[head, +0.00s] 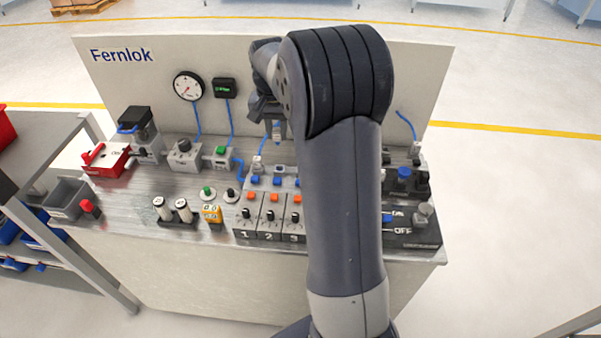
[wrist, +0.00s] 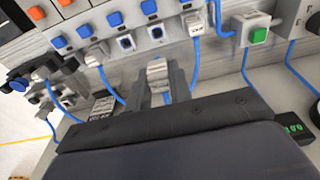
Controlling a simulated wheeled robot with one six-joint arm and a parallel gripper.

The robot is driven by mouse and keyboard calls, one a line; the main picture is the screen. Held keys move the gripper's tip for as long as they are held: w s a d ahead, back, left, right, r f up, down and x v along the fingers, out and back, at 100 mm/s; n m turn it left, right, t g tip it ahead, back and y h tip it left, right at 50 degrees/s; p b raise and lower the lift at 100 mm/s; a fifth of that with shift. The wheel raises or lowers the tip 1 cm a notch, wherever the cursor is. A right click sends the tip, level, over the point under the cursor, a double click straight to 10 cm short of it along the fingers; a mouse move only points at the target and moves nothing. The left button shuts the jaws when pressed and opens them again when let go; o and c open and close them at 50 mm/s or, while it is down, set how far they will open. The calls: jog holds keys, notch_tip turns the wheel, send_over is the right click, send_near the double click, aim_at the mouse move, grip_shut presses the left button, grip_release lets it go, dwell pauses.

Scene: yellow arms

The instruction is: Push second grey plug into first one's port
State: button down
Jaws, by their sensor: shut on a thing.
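My gripper (wrist: 161,82) is shut on a grey plug (wrist: 157,71) with a blue cable. The plug is in the air, apart from the ports; in the head view my gripper (head: 277,124) hangs above the back of the station. Two square ports in the row look empty, a left one (wrist: 126,43) and a right one (wrist: 155,32). One grey plug (wrist: 194,24) sits at the right end of the row and also shows in the head view (head: 258,164). Another grey plug (wrist: 97,53) sits left of the empty ports; my arm hides it in the head view.
A block with a green button (wrist: 259,35) stands right of the row. Blue cables run behind the ports. A white back panel (head: 150,75) carries a gauge (head: 188,86) and a small display (head: 224,88). Orange and blue buttons and numbered switches (head: 269,215) fill the front.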

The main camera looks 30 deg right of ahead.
jog(key=shift+s+d+f+b, duration=0.65)
jog(key=shift+d+f, duration=0.2)
jog(key=shift+f, duration=0.55)
jog(key=shift+s+d+f+b, duration=0.5)
jog(key=shift+d+f+b, duration=0.35)
jog(key=shift+f, duration=0.6)
jog(key=shift+s+d+f+b, duration=0.6)
jog(key=shift+d+f, duration=0.3)
jog(key=shift+f, duration=0.5)
jog(key=shift+f+b, duration=0.6)
jog(key=shift+f, duration=0.5)
jog(key=c, duration=1.2)
grip_release()
notch_tip(320, 180, up, 9)
jog(key=p, duration=0.7)
